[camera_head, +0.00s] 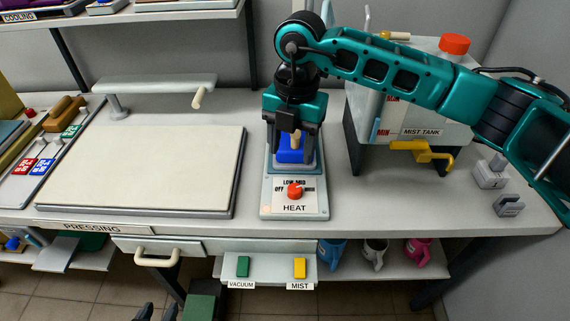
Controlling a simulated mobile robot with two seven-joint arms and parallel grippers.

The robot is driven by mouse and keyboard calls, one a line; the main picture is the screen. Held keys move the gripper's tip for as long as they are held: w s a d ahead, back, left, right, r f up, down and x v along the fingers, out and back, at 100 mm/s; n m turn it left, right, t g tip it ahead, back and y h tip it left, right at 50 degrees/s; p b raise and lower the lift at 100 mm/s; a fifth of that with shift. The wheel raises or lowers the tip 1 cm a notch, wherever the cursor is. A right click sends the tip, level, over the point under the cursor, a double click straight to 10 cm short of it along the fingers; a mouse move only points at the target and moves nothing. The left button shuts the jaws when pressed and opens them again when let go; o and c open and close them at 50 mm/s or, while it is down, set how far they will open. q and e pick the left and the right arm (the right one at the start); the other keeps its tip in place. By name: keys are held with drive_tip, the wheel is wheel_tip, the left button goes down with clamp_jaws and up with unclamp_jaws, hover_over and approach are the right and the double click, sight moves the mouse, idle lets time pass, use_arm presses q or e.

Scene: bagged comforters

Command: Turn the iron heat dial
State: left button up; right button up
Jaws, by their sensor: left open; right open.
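The red heat dial (295,190) sits on a pale panel marked HEAT, with OFF, LOW and MID readable around it; its exact setting is too small to tell. The panel is at the front of the grey iron stand (266,203). A blue iron (289,157) with a tan handle rests on the stand behind the dial. My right gripper (292,143) comes in from the right, points down and is open over the iron, its fingers either side of the tan handle. Contact cannot be told. Two dark tips of my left gripper (157,313) show apart at the bottom edge, away from the dial.
The pressing board (145,168) lies left of the stand. The mist tank (425,128) with a yellow tap stands to the right, under my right arm. Green vacuum (243,267) and yellow mist (300,268) switches are below the table's front edge.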

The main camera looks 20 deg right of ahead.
sight(295, 188)
drive_tip(key=shift+h, duration=0.4)
drive_tip(key=f, duration=0.8)
drive_tip(key=d+f, duration=0.1)
drive_tip(key=f, duration=0.3)
drive_tip(key=shift+w+d, duration=0.1)
drive_tip(key=shift+w, duration=0.25)
drive_tip(key=c, duration=1)
